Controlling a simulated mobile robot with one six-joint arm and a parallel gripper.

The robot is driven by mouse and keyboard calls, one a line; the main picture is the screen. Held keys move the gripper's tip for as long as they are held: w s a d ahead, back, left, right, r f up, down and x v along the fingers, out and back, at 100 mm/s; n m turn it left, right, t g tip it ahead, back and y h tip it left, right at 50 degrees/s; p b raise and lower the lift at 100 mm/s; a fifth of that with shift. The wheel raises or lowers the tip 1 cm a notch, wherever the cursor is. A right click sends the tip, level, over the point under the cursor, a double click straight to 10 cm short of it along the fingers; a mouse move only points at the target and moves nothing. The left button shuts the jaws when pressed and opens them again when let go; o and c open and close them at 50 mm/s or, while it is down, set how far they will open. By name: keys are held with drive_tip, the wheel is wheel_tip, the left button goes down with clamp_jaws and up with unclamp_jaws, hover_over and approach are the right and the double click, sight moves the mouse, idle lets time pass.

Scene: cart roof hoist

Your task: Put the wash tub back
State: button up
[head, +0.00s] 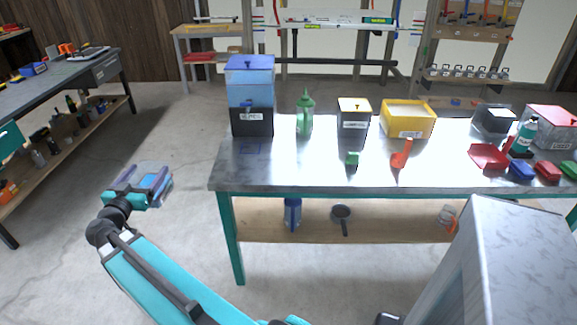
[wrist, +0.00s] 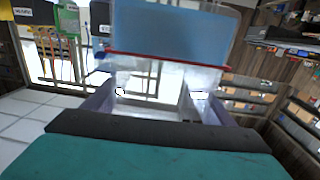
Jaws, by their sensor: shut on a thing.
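My gripper (head: 148,184) is at the left, out over the floor and clear of the table's left end. It is shut on a see-through tub with blue in it, which I take to be the wash tub (head: 157,178). In the wrist view the tub (wrist: 172,35) fills the upper middle between the two fingers, with a red line across its lower part. Its far side is hidden.
The metal-topped table (head: 290,173) carries a blue water dispenser (head: 251,85), a green bottle (head: 305,114), a black bin (head: 353,114), a yellow box (head: 407,128), a small green block (head: 352,158) and an orange item (head: 401,154). Another bench (head: 60,80) stands far left. Open floor lies between.

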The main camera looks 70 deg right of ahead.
drive_tip(key=s+d+m+g+b, duration=0.2)
drive_tip(key=s+d+g+b, duration=0.1)
drive_tip(key=s+d, duration=0.9)
drive_tip(key=s+d+f+m+g+h+b, duration=0.1)
drive_tip(key=s+d+b, duration=0.3)
drive_tip(key=s+d, duration=0.7)
drive_tip(key=d+g, duration=0.1)
drive_tip(key=d, duration=0.7)
drive_tip(key=shift+s+d+m+g, duration=0.25)
drive_tip(key=shift+s+m+g, duration=0.1)
drive_tip(key=shift+m+g, duration=0.05)
drive_tip(key=s+d+f+p, duration=0.1)
drive_tip(key=s+d+p, duration=0.2)
drive_tip(key=s+d, duration=0.8)
drive_tip(key=shift+s+f, duration=0.15)
drive_tip(key=shift+f, duration=0.1)
drive_tip(key=shift+d+f+p, duration=0.1)
drive_tip(key=shift+p, duration=0.2)
drive_tip(key=shift+f+p, duration=0.4)
drive_tip(key=shift+f, duration=1.25)
drive_tip(key=shift+f, duration=0.15)
